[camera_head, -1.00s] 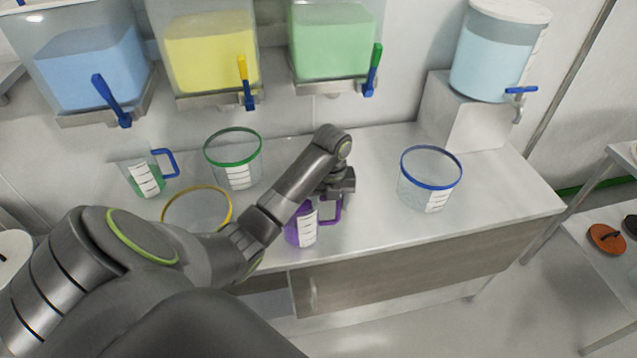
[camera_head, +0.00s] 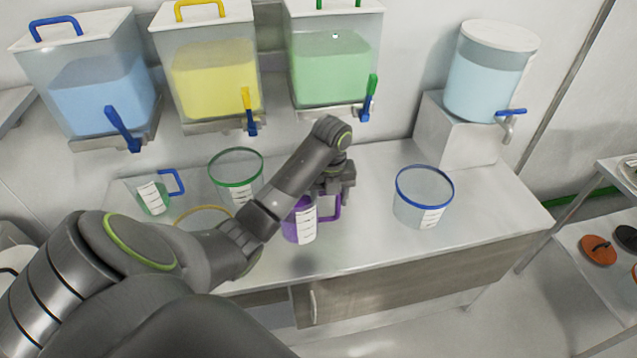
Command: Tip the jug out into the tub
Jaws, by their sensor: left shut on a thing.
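A clear jug with purple contents (camera_head: 290,226), a purple handle and a white scale label stands upright near the counter's front. My left gripper (camera_head: 334,192) is shut on its purple handle from above. Whether the jug's base is clear of the counter is hard to tell. Three clear round tubs are in view: a blue-rimmed tub (camera_head: 410,200) to the right of the jug, a green-rimmed tub (camera_head: 225,178) behind left, and a yellow-rimmed tub (camera_head: 190,216) mostly hidden behind my left arm. The blue-rimmed tub looks empty. My right gripper is out of view.
A jug with green contents and a blue handle (camera_head: 152,197) stands at the counter's left. Blue, yellow and green tap dispensers (camera_head: 205,75) hang above the back edge. A drum with a tap (camera_head: 487,80) stands at back right. The counter (camera_head: 375,235) between jug and blue-rimmed tub is clear.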

